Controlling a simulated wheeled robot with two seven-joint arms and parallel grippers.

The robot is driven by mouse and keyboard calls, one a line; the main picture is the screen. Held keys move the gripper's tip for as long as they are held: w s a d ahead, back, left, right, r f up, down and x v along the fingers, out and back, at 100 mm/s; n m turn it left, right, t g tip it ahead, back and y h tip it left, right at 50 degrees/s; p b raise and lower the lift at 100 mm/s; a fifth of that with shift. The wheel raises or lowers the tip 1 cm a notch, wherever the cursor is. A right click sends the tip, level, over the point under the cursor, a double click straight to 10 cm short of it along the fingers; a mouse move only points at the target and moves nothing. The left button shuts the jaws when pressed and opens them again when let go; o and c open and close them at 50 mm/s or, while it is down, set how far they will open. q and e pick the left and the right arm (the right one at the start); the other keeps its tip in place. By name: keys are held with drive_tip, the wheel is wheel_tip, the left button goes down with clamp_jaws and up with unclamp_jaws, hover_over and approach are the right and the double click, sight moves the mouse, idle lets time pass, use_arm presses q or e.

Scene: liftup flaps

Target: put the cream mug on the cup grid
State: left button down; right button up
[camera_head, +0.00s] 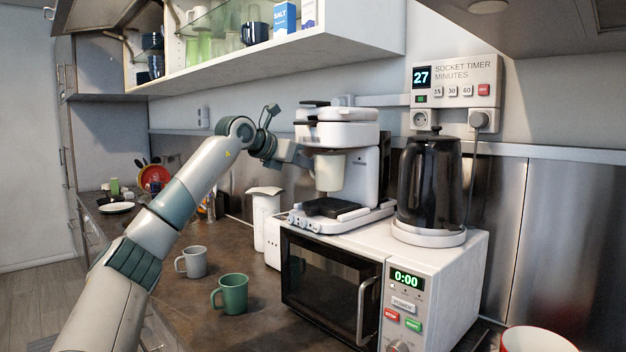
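The cream mug (330,173) is upright under the head of the white coffee machine (340,130). Its bottom appears a little above the black cup grid (330,207), with a gap between them. My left gripper (306,158) reaches in from the left and is shut on the cream mug at its left side; its fingertips are partly hidden. My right gripper is not in view.
The coffee machine and a black kettle (430,180) stand on a white microwave (445,275). A grey mug (195,262), a green mug (233,296) and a white canister (264,220) stand on the brown counter. An open wall cabinet (300,50) hangs above.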

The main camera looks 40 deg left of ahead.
sight(313, 177)
use_arm(q)
drive_tip(key=shift+w+d+f, duration=0.1)
drive_tip(key=shift+w+f, duration=0.15)
drive_tip(key=shift+f, duration=0.35)
drive_tip(key=shift+w+f, duration=0.2)
drive_tip(key=shift+f, duration=0.75)
drive_tip(key=shift+s+f, duration=0.1)
drive_tip(key=shift+f, duration=0.1)
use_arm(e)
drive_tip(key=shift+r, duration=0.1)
use_arm(q)
drive_tip(key=c, duration=1.9)
unclamp_jaws()
drive_tip(key=shift+f, duration=0.1)
drive_tip(key=shift+o, duration=0.2)
